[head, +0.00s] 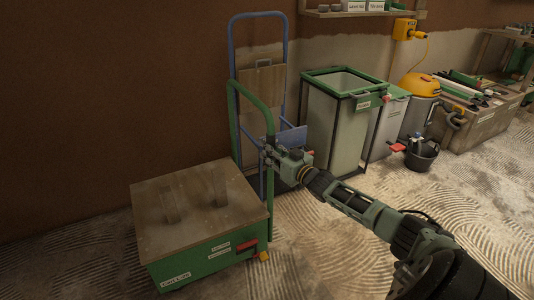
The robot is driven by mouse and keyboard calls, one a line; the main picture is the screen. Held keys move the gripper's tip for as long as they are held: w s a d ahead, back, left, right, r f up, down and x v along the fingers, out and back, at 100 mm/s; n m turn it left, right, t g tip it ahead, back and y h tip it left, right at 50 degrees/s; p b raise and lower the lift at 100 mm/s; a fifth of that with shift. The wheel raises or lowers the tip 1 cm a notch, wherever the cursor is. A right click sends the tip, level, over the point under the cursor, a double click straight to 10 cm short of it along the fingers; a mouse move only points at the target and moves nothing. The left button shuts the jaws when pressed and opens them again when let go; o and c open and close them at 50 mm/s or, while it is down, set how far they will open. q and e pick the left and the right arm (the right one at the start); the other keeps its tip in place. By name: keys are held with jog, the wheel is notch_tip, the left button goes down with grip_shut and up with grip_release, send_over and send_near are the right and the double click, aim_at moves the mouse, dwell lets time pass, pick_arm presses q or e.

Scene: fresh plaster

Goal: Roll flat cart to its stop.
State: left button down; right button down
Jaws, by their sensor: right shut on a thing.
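The flat cart (200,245) stands on the floor at lower left, with a green body, a wooden top and a tall green tube handle (237,100) at its right side. Two wooden blocks or grips rise from its top. A red part and small labels show on its front side, and a yellow piece sits low at the front right corner. My right gripper (269,150) is shut on the handle's right upright. My left gripper is out of view. I cannot make out a stop for the cart.
A blue hand truck (284,60) leans at the brown wall behind the handle. A tall green-framed bin (327,125), a lidded bin (385,130), a yellow-topped vacuum (420,87) and a black bucket (421,157) stand along the wall.

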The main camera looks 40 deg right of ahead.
jog(key=shift+d, duration=0.25)
jog(key=c, duration=1.9)
grip_release()
jog(key=o, duration=0.4)
jog(key=shift+s+d, duration=0.15)
jog(key=shift+o, duration=0.2)
jog(key=s, duration=1.2)
jog(key=shift+a, duration=0.35)
